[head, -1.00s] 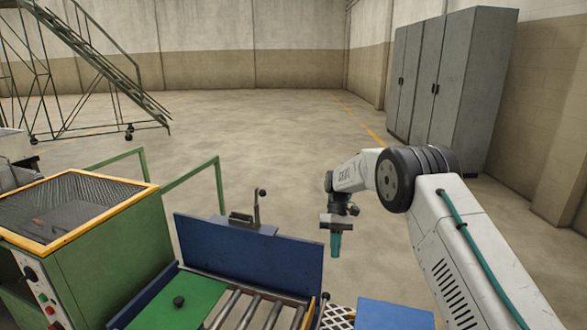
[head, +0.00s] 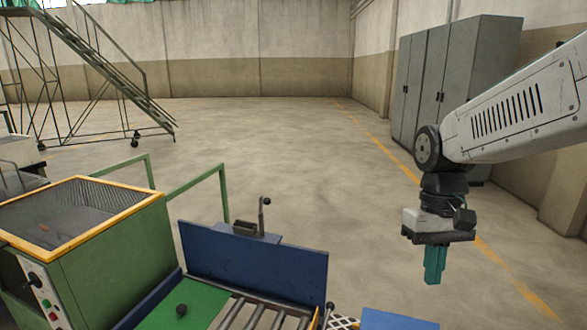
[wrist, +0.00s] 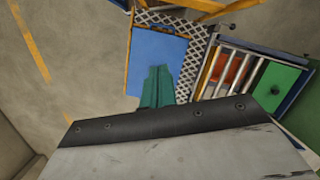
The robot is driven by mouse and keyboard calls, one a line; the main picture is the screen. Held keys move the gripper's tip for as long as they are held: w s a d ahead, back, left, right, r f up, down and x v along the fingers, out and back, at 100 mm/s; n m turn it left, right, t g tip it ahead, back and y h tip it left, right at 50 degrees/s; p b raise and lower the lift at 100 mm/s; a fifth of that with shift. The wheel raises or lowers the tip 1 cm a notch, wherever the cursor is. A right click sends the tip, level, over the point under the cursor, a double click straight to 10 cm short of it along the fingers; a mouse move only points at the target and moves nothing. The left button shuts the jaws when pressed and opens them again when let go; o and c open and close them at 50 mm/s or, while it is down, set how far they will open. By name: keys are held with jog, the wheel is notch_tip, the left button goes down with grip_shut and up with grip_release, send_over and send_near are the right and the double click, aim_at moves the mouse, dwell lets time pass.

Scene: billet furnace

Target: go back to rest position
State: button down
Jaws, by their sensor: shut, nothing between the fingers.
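My gripper (head: 434,266) hangs from my arm on the right side of the head view, with its teal fingers pointing down and pressed together. Nothing is held between them. In the wrist view the fingers (wrist: 157,86) also show close together, seen in front of a blue panel (wrist: 157,58). The gripper is up in the air, apart from the machinery.
A roller conveyor (head: 250,312) with a blue side plate (head: 255,268) and a green cover (head: 190,308) is at the bottom. A green machine with a yellow-framed mesh top (head: 72,215) stands left. Grey cabinets (head: 450,85) stand right. The floor (head: 270,140) behind is open.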

jog(key=s+d+r+t, duration=0.1)
jog(key=s+t, duration=0.1)
jog(key=s, duration=0.6)
jog(key=s+d+r+m+t, duration=0.1)
jog(key=s+t, duration=0.1)
jog(key=s, duration=0.5)
jog(key=shift+s+d+r, duration=0.2)
jog(key=shift+s+r, duration=0.05)
jog(key=shift+s, duration=0.15)
